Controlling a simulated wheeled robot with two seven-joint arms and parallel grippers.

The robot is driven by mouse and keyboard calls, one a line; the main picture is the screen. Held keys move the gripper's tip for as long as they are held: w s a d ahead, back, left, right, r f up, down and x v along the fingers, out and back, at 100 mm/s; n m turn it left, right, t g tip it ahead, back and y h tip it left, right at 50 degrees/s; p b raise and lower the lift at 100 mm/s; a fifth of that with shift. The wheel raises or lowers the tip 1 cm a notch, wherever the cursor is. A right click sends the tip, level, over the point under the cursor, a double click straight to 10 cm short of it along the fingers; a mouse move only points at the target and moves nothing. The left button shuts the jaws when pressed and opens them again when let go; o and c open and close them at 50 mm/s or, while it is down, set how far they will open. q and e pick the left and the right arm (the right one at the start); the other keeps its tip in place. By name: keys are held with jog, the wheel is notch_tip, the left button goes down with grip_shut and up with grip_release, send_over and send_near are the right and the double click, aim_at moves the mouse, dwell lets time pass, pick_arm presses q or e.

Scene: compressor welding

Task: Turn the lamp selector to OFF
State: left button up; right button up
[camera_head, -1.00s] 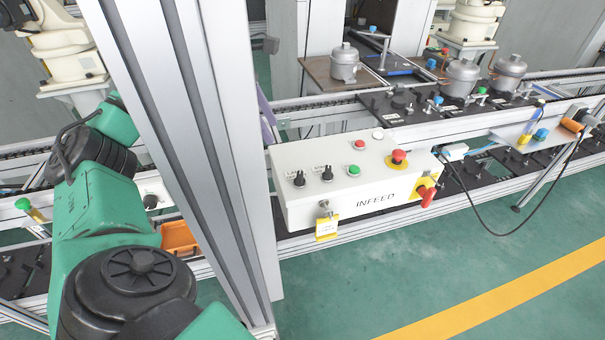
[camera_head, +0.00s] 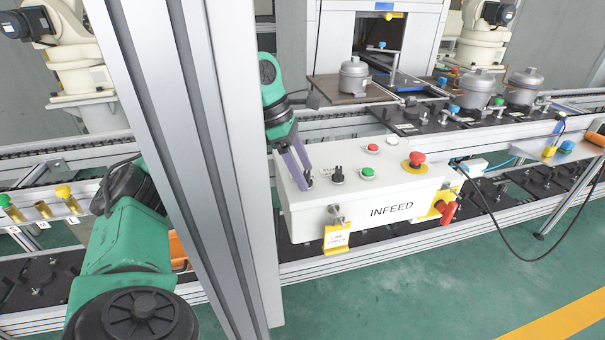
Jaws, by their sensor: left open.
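A white control box marked INFEED (camera_head: 370,215) carries two black selector knobs on its sloped top. The right knob (camera_head: 337,175) is in plain view, with a small label above it too small to read. The left knob is mostly hidden behind my left gripper (camera_head: 304,181). The gripper's purple fingers point down at that knob, apart, one on each side of its spot. Whether they touch it cannot be told. Which knob is the lamp selector, and where it points, cannot be read. My right gripper is out of view.
The box also has a green button (camera_head: 367,173), a red button (camera_head: 373,148), a white button (camera_head: 393,140) and a red emergency stop (camera_head: 417,158). A yellow tag (camera_head: 336,239) and a red handle (camera_head: 448,213) are on its front. An aluminium post (camera_head: 212,150) stands left of the box.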

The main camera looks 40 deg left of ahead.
pick_arm(q)
grip_shut()
jog(key=shift+n, duration=0.3)
jog(key=n+t+y, duration=0.1)
jog(key=n, duration=0.2)
jog(key=shift+s+d+n, duration=0.1)
jog(key=shift+s+n, duration=0.05)
jog(key=shift+n, duration=0.15)
jog(key=n, duration=0.2)
jog(key=n+y+p, duration=0.1)
jog(key=n, duration=0.1)
jog(key=shift+d+n+t+y, duration=0.15)
jog(key=shift+n+t+y, duration=0.15)
jog(key=shift+t, duration=0.1)
grip_release()
